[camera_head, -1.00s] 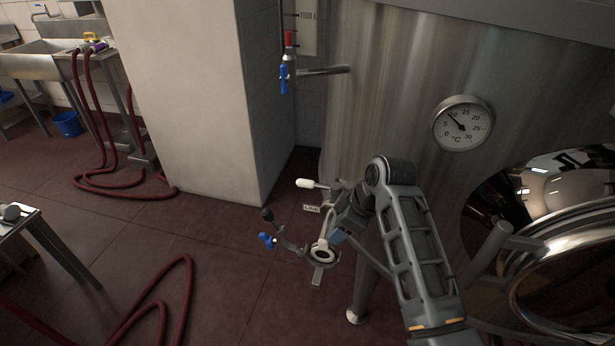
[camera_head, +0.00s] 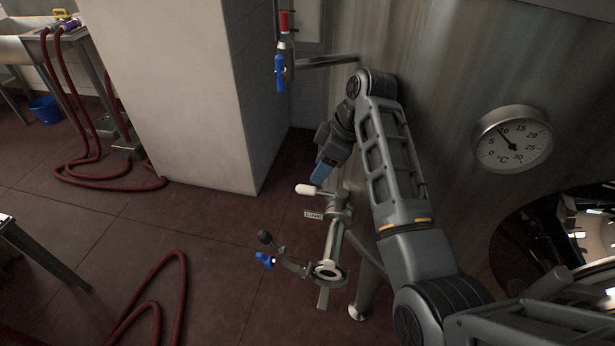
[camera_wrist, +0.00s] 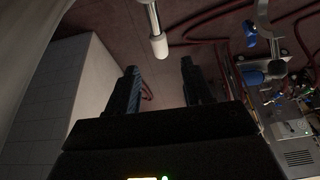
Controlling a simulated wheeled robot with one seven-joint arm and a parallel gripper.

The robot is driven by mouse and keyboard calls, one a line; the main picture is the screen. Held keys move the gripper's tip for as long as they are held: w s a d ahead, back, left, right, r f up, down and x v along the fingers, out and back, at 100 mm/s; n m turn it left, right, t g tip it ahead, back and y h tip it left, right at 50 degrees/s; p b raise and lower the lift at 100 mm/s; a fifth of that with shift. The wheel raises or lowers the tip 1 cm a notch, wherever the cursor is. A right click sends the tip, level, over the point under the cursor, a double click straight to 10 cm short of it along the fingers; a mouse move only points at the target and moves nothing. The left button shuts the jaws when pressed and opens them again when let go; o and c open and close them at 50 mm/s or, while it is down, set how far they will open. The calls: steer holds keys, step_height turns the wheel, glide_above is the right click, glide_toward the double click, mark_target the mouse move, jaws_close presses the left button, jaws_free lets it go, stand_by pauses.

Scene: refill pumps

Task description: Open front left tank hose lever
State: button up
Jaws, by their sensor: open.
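A lever with a white handle (camera_head: 307,189) sits on the metal outlet valve at the lower left of the steel tank (camera_head: 440,70). The white handle also shows at the top of the wrist view (camera_wrist: 159,46), ahead of the gap between my fingers and apart from them. My gripper (camera_head: 322,176) is just above the lever in the head view, with its fingers pointing down and left. It is open and empty; both dark fingers show in the wrist view (camera_wrist: 160,82). Below the lever, the pipe end (camera_head: 328,272) has an open clamp ring with a blue wing nut (camera_head: 264,260).
A thermometer dial (camera_head: 512,139) is on the tank at the right. A vertical pipe with red and blue handles (camera_head: 280,72) stands behind my gripper. A white pillar (camera_head: 185,90) is to the left. Red hoses (camera_head: 172,290) lie on the floor.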

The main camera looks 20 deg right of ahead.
mark_target(308, 187)
steer(key=shift+p+x, duration=0.3)
steer(key=shift+x, duration=3.55)
steer(key=shift+d, duration=0.1)
jaws_close()
